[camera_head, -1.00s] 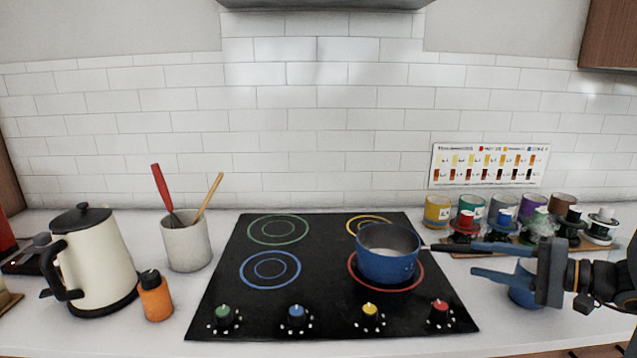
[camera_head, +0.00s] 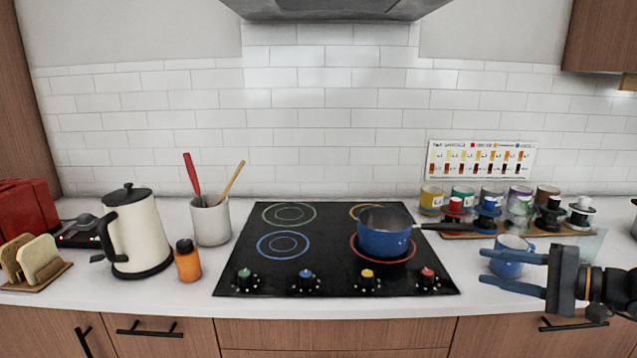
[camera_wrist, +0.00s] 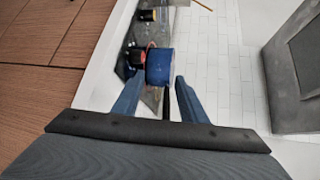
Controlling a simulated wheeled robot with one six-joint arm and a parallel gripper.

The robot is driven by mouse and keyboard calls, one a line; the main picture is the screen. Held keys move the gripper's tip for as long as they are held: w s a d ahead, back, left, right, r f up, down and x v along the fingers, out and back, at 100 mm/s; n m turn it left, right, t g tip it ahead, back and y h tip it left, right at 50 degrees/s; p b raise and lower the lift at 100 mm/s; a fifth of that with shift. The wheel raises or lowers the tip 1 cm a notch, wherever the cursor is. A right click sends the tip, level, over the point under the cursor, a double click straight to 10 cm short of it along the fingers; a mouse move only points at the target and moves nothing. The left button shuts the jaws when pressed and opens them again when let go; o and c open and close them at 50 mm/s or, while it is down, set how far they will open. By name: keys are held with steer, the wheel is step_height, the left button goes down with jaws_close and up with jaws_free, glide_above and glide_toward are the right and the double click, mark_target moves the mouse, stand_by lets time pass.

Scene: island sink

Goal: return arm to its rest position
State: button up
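My gripper (camera_head: 514,271) is at the right of the head view, in front of the counter's right part. Its two blue fingers point left and are spread apart with nothing between them. In the wrist view the fingers (camera_wrist: 155,98) are also apart, and a blue pot (camera_wrist: 160,66) shows beyond their tips. The blue pot (camera_head: 384,236) stands on the red-ringed burner, its dark handle pointing right. A blue mug (camera_head: 511,251) stands on the counter behind the fingers, partly hidden by them.
The cooktop (camera_head: 330,280) fills the middle of the counter. A kettle (camera_head: 137,235), an orange bottle (camera_head: 187,264) and a utensil crock (camera_head: 211,222) stand left. A range hood (camera_head: 335,8) hangs above.

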steer(key=s+a+f+n+g+h, duration=0.3)
steer(key=s+a+n+g+h, duration=0.1)
steer(key=s+a, duration=0.3)
steer(key=s+a+f+n+g+h, duration=0.3)
steer(key=s+a+n+g+h, duration=0.2)
steer(key=a, duration=0.6)
steer(key=shift+s+a+n+h, duration=0.2)
steer(key=shift+s+n+h, duration=0.3)
steer(key=shift+s+h, duration=0.6)
steer(key=shift+w+f, duration=0.1)
steer(key=shift+w, duration=0.1)
